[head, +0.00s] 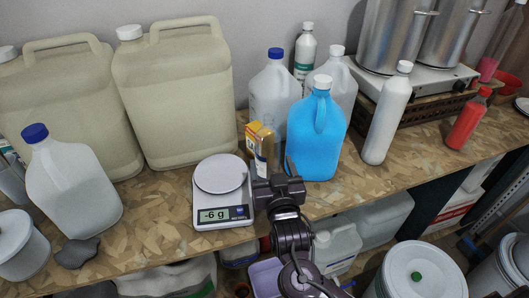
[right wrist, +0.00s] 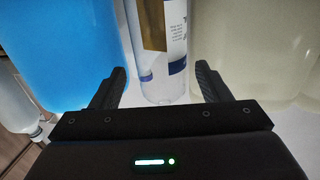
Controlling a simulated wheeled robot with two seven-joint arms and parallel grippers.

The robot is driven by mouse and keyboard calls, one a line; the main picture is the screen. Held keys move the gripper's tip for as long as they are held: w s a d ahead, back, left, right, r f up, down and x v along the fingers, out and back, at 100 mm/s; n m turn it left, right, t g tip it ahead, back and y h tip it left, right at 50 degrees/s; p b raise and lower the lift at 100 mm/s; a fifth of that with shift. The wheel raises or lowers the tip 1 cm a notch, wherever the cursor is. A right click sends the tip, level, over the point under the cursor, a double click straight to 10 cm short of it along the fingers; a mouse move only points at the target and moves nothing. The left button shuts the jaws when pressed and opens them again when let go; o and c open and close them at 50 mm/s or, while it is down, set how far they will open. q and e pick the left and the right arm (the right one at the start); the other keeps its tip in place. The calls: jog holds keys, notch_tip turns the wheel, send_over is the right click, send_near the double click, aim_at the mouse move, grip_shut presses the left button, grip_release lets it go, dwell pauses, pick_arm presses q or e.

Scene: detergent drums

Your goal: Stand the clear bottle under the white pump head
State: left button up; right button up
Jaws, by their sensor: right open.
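The clear bottle (head: 266,150) stands on the bench between the scale and the blue jug, with a yellow and brown label. My right gripper (head: 272,176) is in front of it, partly hiding its lower part. In the right wrist view the bottle (right wrist: 162,50) shows between the two open fingers of the gripper (right wrist: 161,78), with visible gaps on both sides. No white pump head can be made out in either view. My left gripper is not in view.
A scale (head: 222,212) reading -6 g stands just left of the gripper. A blue jug (head: 317,140) is close on the right. Large beige canisters (head: 175,90) stand behind. A white bottle (head: 388,120) is farther right. Bare bench (head: 155,215) lies left of the scale.

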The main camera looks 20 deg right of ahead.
jog(key=shift+w+d, duration=0.15)
jog(key=shift+w, duration=0.45)
jog(key=shift+w+p, duration=0.3)
jog(key=shift+w, duration=0.1)
jog(key=shift+w+d+r, duration=0.15)
jog(key=shift+w+r, duration=0.05)
jog(key=w+p, duration=0.2)
jog(key=w, duration=0.2)
jog(key=shift+w+d+f, duration=0.2)
jog(key=shift+w, duration=0.25)
jog(key=c, duration=0.8)
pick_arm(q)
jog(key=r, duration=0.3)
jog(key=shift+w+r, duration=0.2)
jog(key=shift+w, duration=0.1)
